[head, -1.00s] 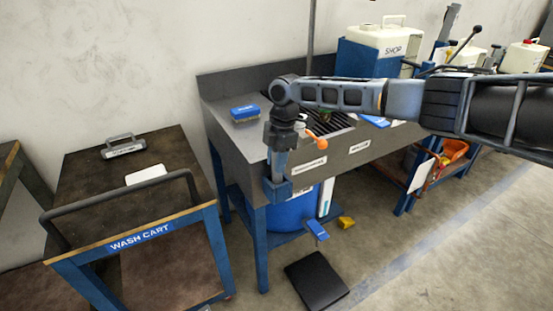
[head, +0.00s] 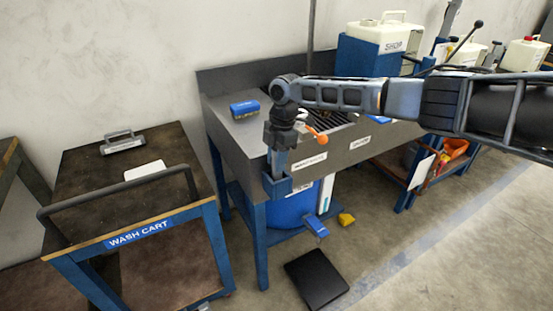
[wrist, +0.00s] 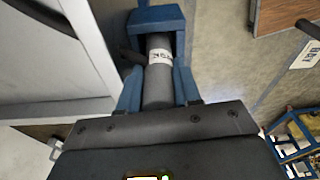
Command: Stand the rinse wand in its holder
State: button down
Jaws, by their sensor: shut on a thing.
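My gripper (head: 279,168) points down at the front left corner of the grey wash sink (head: 235,138). In the wrist view, my gripper (wrist: 158,90) is shut on the rinse wand (wrist: 158,88), a dark grey cylinder with a white label band. The wand's far end lies at a blue squared bracket (wrist: 155,14), which looks like the holder. The blue bracket also shows in the head view (head: 277,188), below the fingers. I cannot tell how far the wand is inside it. The wand is hidden by my gripper in the head view.
The wash cart (head: 140,232) stands left of the sink. A blue brush (head: 245,108) lies on the sink's left ledge. A blue barrel (head: 290,208) stands underneath. A black mat (head: 316,280) lies on the floor, with open floor to its right.

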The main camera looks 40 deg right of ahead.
jog(key=shift+f, duration=0.1)
jog(key=c, duration=0.7)
grip_release()
jog(key=r, duration=0.5)
jog(key=d+r, duration=0.1)
jog(key=r, duration=0.1)
jog(key=shift+s+r+b, duration=0.2)
jog(key=shift+r+b, duration=0.1)
jog(key=shift+r, duration=0.05)
